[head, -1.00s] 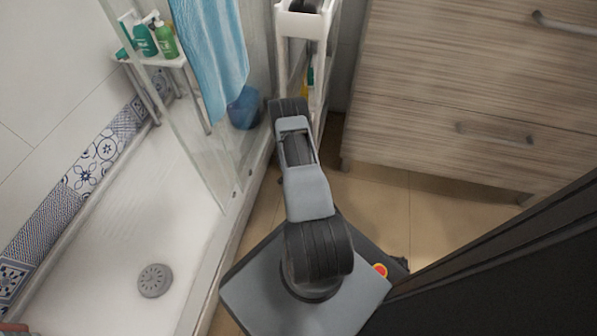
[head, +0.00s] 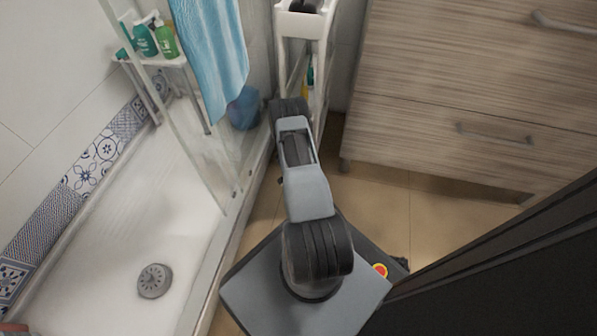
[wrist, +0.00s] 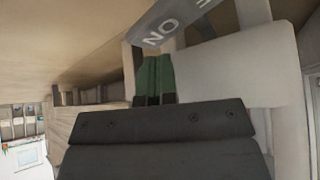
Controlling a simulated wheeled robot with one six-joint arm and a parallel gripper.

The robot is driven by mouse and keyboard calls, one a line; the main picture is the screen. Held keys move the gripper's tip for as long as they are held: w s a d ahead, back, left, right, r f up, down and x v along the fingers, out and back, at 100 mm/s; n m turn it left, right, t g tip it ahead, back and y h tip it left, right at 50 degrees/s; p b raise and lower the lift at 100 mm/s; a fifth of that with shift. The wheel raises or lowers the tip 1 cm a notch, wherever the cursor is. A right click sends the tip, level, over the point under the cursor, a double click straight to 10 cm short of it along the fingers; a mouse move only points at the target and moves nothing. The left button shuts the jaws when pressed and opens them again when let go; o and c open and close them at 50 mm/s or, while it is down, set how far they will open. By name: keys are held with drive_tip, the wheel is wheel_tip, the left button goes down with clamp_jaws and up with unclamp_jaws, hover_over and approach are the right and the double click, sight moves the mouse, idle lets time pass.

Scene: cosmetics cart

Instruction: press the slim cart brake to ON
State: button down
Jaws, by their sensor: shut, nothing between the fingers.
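The slim cart (head: 304,24) is white and stands between the glass shower panel and the wooden drawers in the head view. Its brake (wrist: 180,22) shows in the wrist view as a grey bar marked ON, with part of a second word ending in F at the picture's top edge. I cannot tell which side of it is pressed down. My gripper (wrist: 157,62) is shut and empty, its green fingers just below the ON lettering. I cannot tell whether they touch the bar. In the head view my arm hides the gripper and the brake.
A wooden drawer unit (head: 455,90) stands right of the cart. The shower's glass panel (head: 205,165) and a blue towel (head: 212,60) are on the left. A blue bucket (head: 243,108) sits behind the glass. Tiled floor (head: 375,205) is clear right of my arm.

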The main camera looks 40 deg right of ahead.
drive_tip(key=shift+f+b, duration=0.5)
drive_tip(key=shift+f, duration=0.8)
idle(0.4)
drive_tip(key=shift+r, duration=0.15)
drive_tip(key=shift+r+p, duration=2.65)
drive_tip(key=shift+r, duration=0.8)
